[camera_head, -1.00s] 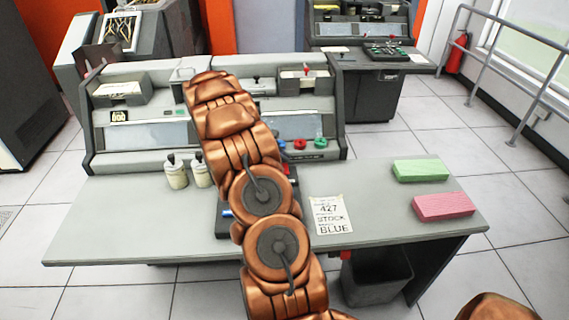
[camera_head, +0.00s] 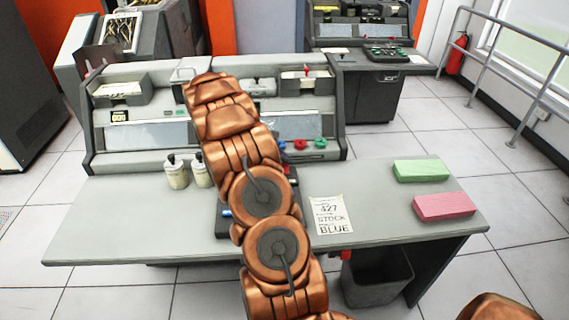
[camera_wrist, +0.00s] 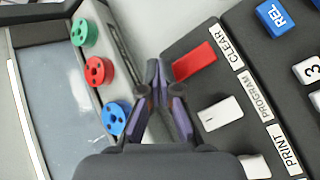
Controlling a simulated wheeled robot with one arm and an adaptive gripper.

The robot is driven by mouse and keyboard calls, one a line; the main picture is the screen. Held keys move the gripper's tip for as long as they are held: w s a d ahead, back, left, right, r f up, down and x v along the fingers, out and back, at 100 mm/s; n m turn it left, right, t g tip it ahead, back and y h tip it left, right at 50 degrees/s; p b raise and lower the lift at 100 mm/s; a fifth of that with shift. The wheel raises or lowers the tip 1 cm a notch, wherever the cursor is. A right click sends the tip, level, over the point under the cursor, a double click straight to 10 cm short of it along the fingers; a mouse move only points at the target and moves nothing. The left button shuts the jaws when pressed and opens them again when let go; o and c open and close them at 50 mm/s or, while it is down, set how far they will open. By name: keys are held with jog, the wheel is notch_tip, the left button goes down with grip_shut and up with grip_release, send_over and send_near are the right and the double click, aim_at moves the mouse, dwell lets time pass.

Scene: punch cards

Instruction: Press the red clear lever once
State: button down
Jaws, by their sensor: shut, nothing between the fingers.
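The red clear lever (camera_wrist: 195,62) shows in the wrist view, beside a label reading CLEAR on a dark key panel (camera_wrist: 230,160). My gripper (camera_wrist: 156,72) is shut and empty, its fingertips just left of the lever's left end. I cannot tell whether they touch it.
White levers (camera_wrist: 220,113) marked PROGRAM and PRINT lie below the red one. Green, red and blue (camera_wrist: 115,117) knobs are left of the fingers. Green (camera_head: 421,170) and pink (camera_head: 443,206) card stacks rest on the desk's right side.

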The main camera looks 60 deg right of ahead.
jog(key=shift+s+a+f, duration=0.15)
jog(key=shift+f, duration=0.6)
jog(key=shift+r, duration=0.15)
jog(key=shift+w+d+r+p, duration=0.15)
jog(key=shift+r+p, duration=0.15)
jog(key=shift+r, duration=0.4)
jog(key=shift+w+d+r+p, duration=0.1)
jog(key=shift+r+p, duration=0.15)
jog(key=shift+r, duration=0.45)
jog(key=shift+w+d+r+p, duration=0.1)
jog(key=shift+r+p, duration=0.5)
jog(key=shift+r, duration=0.65)
jog(key=shift+w+d+r+p, duration=0.1)
jog(key=shift+r+p, duration=0.45)
jog(key=shift+r, duration=0.7)
